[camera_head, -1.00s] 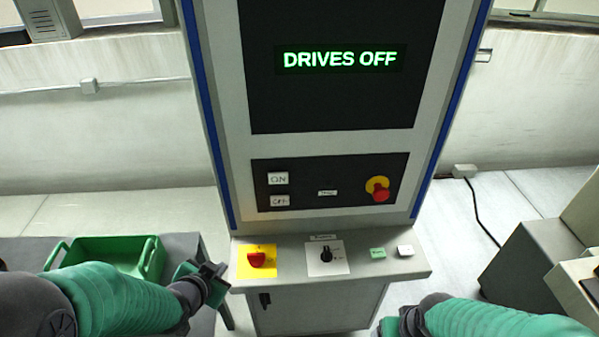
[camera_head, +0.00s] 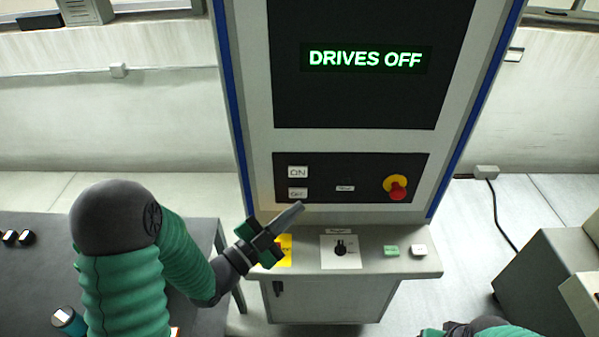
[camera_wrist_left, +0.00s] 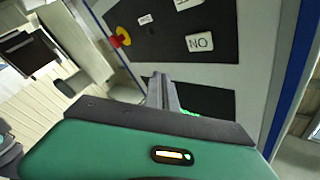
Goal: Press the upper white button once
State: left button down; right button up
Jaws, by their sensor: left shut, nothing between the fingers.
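The upper white button (camera_head: 298,172), marked ON, sits at the left of a black panel (camera_head: 345,168) on the cabinet. A second white button (camera_head: 298,194), marked OFF, is directly below it. My left gripper (camera_head: 299,208) is shut and empty, its fingertips appearing just below the OFF button in the head view. In the left wrist view the picture is upside down; the ON button (camera_wrist_left: 199,43) shows clear of the shut fingers (camera_wrist_left: 158,80). I see no contact with either button. Only a sliver of my right arm shows at the bottom edge; its fingers are not distinguishable.
The display (camera_head: 366,58) reads DRIVES OFF. A red and yellow emergency stop (camera_head: 396,188) is at the panel's right. The ledge (camera_head: 374,264) carries a black rotary knob (camera_head: 341,248), a green button (camera_head: 391,251) and a white button (camera_head: 419,250). A dark table (camera_head: 30,275) stands left.

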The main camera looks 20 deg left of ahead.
pick_arm(q)
send_near(306, 172)
jog(key=w+d, duration=0.3)
jog(key=shift+w+r+p, duration=0.35)
jog(key=shift+r, duration=0.05)
dwell(1.7)
jog(key=shift+w+a+r, duration=0.1)
jog(key=shift+w, duration=0.2)
jog(key=shift+w+a+b, duration=0.1)
jog(key=shift+w+b, duration=0.3)
jog(key=shift+b, duration=0.05)
dwell(0.7)
jog(key=shift+s, duration=0.15)
jog(key=shift+s+d, duration=0.25)
jog(key=shift+s, duration=0.4)
